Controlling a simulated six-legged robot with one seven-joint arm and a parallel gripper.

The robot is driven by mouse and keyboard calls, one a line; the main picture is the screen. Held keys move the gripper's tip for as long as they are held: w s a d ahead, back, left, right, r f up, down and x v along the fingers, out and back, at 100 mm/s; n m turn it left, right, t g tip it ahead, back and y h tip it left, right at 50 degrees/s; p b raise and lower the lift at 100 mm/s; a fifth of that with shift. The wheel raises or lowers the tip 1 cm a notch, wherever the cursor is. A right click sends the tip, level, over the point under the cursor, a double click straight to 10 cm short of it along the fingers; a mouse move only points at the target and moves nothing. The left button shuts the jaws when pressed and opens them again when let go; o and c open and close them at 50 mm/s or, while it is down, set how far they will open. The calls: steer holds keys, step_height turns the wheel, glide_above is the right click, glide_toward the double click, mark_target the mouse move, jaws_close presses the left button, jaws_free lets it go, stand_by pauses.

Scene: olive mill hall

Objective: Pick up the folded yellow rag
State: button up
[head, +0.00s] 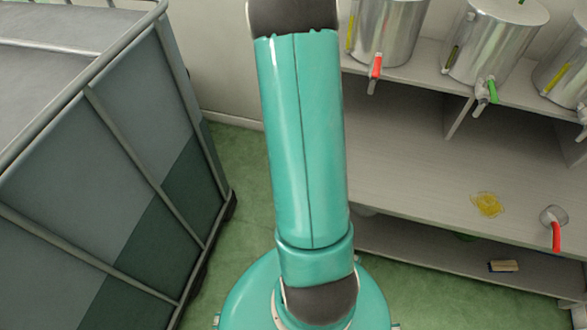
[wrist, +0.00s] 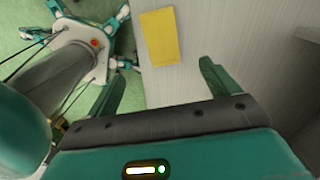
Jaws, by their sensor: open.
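The folded yellow rag (wrist: 159,38) shows in the wrist view as a flat yellow rectangle. It lies on a pale surface (wrist: 188,48), close to that surface's left edge. My gripper (wrist: 166,72) is open and empty, its two dark green fingers spread wide. In the picture the rag lies above the fingertips, between them from left to right. The fingers look apart from it; the height between them is hard to tell. I cannot make out the rag or my gripper in the head view, where my arm blocks the middle.
Steel tanks (head: 388,30) with taps stand above. A brush (head: 504,266) lies lower. A large grey bin (head: 95,150) stands left. Green floor is clear between.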

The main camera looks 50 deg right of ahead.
step_height(320, 180, down, 8)
steer(key=shift+f, duration=0.15)
steer(key=shift+w+d+f, duration=0.1)
steer(key=shift+d+f, duration=0.05)
steer(key=shift+f, duration=2.75)
steer(key=c, duration=1.1)
